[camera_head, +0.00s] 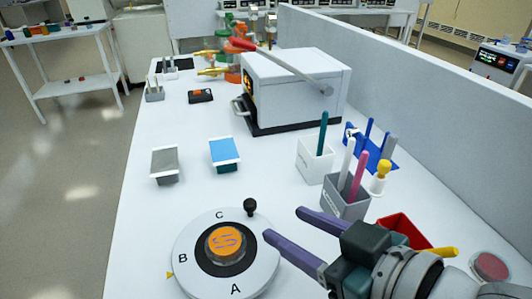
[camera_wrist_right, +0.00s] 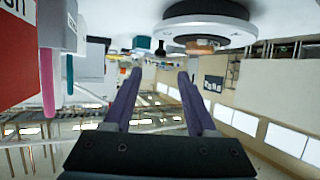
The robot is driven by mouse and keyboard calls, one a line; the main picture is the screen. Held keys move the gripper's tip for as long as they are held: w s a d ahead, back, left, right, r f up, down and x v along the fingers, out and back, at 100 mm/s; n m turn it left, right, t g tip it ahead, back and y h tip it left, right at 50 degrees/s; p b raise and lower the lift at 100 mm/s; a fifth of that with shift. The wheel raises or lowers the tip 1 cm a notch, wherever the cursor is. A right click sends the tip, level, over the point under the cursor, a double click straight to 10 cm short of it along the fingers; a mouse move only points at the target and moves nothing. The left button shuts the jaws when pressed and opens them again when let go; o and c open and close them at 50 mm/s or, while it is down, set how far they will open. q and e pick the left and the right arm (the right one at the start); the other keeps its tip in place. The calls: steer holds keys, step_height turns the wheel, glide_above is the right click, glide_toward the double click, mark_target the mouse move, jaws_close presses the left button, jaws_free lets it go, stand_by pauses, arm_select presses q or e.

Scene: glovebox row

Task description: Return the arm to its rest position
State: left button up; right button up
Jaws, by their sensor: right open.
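My right gripper (camera_head: 287,234) comes in from the lower right of the head view. Its two purple fingers are spread apart with nothing between them. They point left, beside a round white dial (camera_head: 190,268) marked A, B and C with an orange centre (camera_head: 228,243) and a small black knob (camera_head: 250,206). In the right wrist view the open fingers (camera_wrist_right: 158,78) show empty, and the dial (camera_wrist_right: 208,28) appears upside down at the top. My left gripper is in neither view.
A grey pen holder (camera_head: 343,204), a white holder (camera_head: 313,165) and a red bin (camera_head: 403,228) stand close to the right gripper. A white box-shaped device (camera_head: 295,88) stands farther back. A partition wall (camera_head: 430,95) bounds the right side. The table's left front is clear.

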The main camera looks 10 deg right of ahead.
steer(key=shift+s+d+r, duration=0.25)
steer(key=shift+s+d, duration=0.05)
steer(key=shift+s, duration=0.3)
